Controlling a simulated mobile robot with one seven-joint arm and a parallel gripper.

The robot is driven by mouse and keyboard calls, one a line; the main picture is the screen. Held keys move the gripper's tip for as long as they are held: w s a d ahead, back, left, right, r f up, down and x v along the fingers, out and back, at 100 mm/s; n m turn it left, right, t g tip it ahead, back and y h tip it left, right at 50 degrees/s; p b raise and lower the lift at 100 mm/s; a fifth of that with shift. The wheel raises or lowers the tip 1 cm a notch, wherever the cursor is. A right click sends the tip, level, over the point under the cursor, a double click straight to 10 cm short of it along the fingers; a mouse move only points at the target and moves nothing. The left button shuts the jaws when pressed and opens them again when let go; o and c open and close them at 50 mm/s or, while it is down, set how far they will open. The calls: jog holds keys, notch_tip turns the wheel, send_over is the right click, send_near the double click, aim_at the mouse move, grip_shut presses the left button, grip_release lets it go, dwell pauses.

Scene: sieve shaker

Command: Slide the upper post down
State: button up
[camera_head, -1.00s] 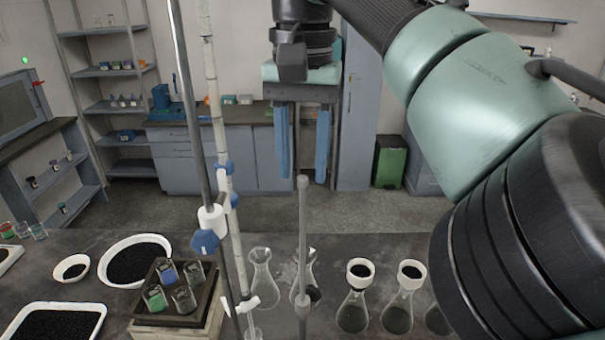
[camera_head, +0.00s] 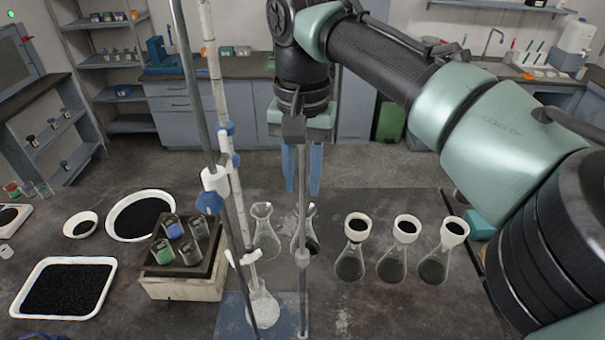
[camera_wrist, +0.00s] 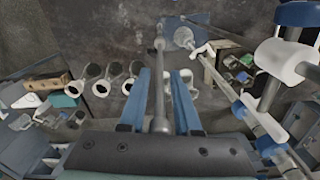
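The upper post is a slim grey vertical rod (camera_head: 303,205) near the centre of the head view, with a thicker collar (camera_head: 303,258) lower down. In the wrist view the post (camera_wrist: 159,95) runs between my two blue fingers. My gripper (camera_head: 303,190) points down over the bench and also shows in the wrist view (camera_wrist: 160,72). It is open, with a gap visible on each side of the post. The post's very top is hard to make out against my gripper body.
A taller metal rod (camera_head: 192,110) and a glass column (camera_head: 215,80) with clamps stand left of the post. A flask with white contents (camera_head: 262,310) sits on a blue base (camera_head: 232,325). Flasks with white funnels (camera_head: 391,265) stand to the right. A sample box (camera_head: 185,288) is left.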

grip_shut()
dwell(1.2)
